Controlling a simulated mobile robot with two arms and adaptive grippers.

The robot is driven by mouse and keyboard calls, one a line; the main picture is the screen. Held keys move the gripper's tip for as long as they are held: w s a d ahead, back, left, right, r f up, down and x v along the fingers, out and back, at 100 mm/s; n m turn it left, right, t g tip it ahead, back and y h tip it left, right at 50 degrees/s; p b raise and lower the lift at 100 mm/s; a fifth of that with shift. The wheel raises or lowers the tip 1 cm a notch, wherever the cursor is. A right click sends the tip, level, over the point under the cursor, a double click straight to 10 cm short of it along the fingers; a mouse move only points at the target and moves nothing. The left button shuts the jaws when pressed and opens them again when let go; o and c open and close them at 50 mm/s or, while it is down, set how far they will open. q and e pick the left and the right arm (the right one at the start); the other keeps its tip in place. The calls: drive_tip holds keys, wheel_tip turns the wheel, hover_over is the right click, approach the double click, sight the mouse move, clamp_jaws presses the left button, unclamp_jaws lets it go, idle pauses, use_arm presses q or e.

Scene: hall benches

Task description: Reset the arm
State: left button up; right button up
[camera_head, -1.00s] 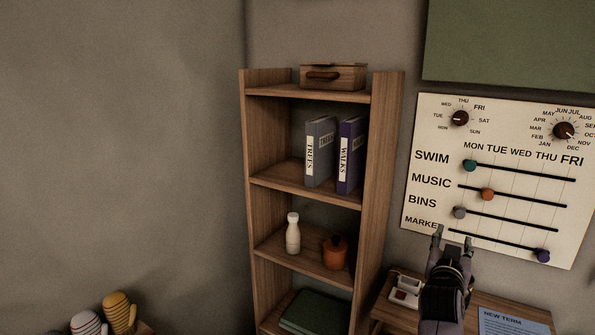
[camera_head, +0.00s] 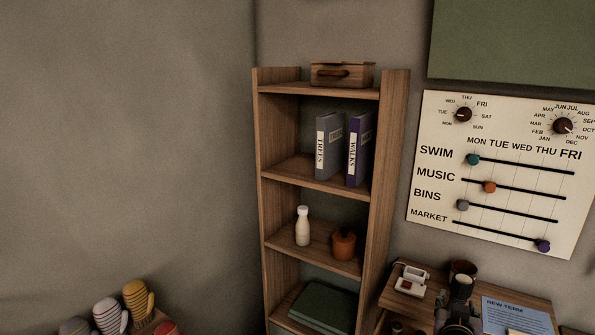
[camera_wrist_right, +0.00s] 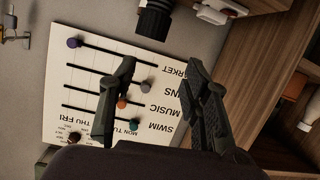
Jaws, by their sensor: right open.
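My right gripper (camera_head: 461,286) is low in the head view, over the desk below the planner board, and shows there only as a dark shape. In the right wrist view the same gripper (camera_wrist_right: 160,64) has its two dark fingers wide apart, with nothing between them but the board behind. The cream planner board (camera_head: 510,215) hangs on the wall, with two dials and several slider rows; it shows turned around in the right wrist view (camera_wrist_right: 85,115). The fingers look clear of the board. My left gripper is not in view.
A wooden shelf (camera_head: 391,170) with binders, a white bottle (camera_head: 303,227) and an orange pot (camera_head: 343,244) stands left of the board. The desk below holds a white device (camera_head: 411,281), a dark round container (camera_head: 463,268) and a blue sheet (camera_head: 515,317). Mittens (camera_head: 110,315) show bottom left.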

drive_tip(key=s+a+f+n+g+y, duration=0.2)
drive_tip(key=s+a+f, duration=0.1)
drive_tip(key=s+f, duration=0.4)
drive_tip(key=s+a+f+n+g+y, duration=0.1)
drive_tip(key=s+a+f+g+y, duration=0.1)
drive_tip(key=s+a+f, duration=0.5)
drive_tip(key=s+a+f+n+g+y, duration=0.1)
drive_tip(key=s+a+n+g+y, duration=0.15)
drive_tip(key=s, duration=0.85)
drive_tip(key=s+a+f+n+g+y, duration=0.1)
drive_tip(key=s+a+f+g, duration=0.15)
drive_tip(key=s, duration=0.75)
wheel_tip(320, 180, down, 26)
drive_tip(key=r+g, duration=0.1)
drive_tip(key=g, duration=0.1)
drive_tip(key=s+d+f+b, duration=0.1)
drive_tip(key=s+d+f, duration=0.1)
drive_tip(key=s+f, duration=1.6)
drive_tip(key=shift+d+n+g, duration=0.35)
drive_tip(key=shift+d+g, duration=0.05)
